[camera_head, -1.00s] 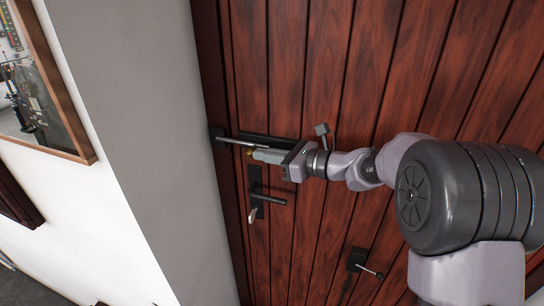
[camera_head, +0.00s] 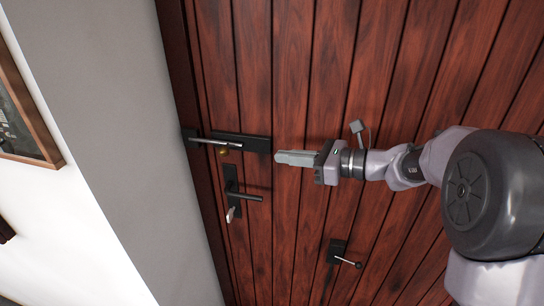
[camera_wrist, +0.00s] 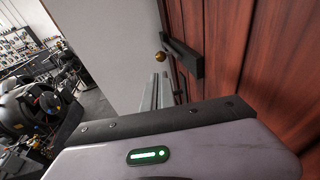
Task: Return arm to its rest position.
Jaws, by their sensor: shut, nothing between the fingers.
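My gripper (camera_head: 280,157) is shut and empty in front of the wooden door (camera_head: 302,100), to the right of the black bolt latch (camera_head: 255,144) and apart from it. The arm reaches in from the right. In the wrist view the shut fingers (camera_wrist: 157,90) point forward along the door, and the bolt's plate (camera_wrist: 187,60) and brass knob (camera_wrist: 160,56) show just beyond.
Below the bolt, the door has a black lever handle (camera_head: 245,196) with a key (camera_head: 231,213) under it. A second small latch (camera_head: 338,254) sits lower right. A grey wall (camera_head: 100,120) and a framed picture (camera_head: 22,115) are left. Machinery (camera_wrist: 35,105) shows in the wrist view.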

